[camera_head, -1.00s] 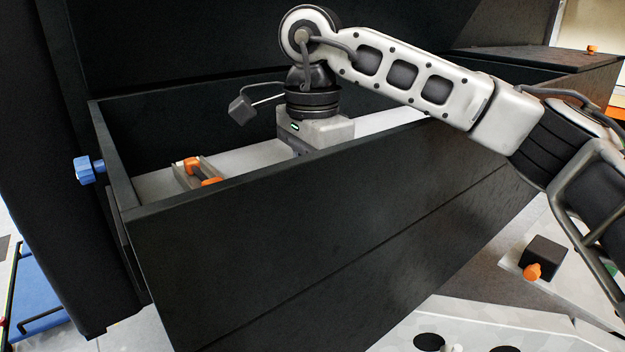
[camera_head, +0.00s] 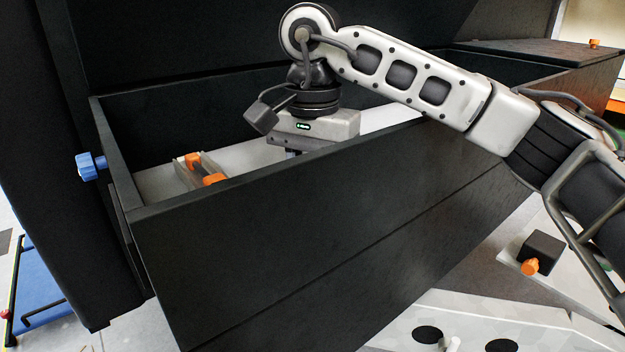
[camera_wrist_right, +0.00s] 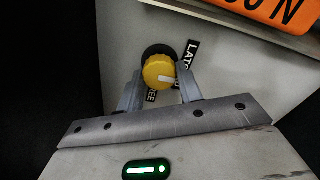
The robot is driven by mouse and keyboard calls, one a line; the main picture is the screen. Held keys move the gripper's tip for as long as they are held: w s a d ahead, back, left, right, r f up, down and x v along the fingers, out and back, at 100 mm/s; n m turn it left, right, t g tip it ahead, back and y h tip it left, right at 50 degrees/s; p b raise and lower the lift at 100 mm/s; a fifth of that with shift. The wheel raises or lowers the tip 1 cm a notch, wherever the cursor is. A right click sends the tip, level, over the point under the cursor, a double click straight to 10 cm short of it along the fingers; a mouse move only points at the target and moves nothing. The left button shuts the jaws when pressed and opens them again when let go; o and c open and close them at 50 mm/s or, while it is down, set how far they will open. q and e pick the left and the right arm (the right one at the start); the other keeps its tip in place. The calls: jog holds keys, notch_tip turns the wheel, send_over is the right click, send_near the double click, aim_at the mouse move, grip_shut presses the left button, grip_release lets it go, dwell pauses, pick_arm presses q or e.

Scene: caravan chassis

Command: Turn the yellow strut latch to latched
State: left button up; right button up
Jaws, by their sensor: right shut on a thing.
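The yellow strut latch (camera_wrist_right: 159,72) is a round ribbed knob with a white mark, on a dark round base against a grey panel. A second label, partly hidden, shows "EE" below the knob. My right gripper (camera_wrist_right: 160,88) is shut on the knob, one finger on each side. In the head view, my right arm reaches over the black wall into the box. The fingers and knob are hidden there behind the wall. My left gripper is not in view.
The long black box (camera_head: 300,240) has a high front wall close under my right wrist. An orange-ended bracket (camera_head: 205,170) lies inside it, left of the gripper. An orange sign (camera_wrist_right: 270,12) is near the knob.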

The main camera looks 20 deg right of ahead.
jog(key=shift+r, duration=0.1)
jog(key=o, duration=1)
notch_tip(320, 180, up, 16)
jog(key=p, duration=0.2)
jog(key=shift+p, duration=0.4)
jog(key=shift+s, duration=0.1)
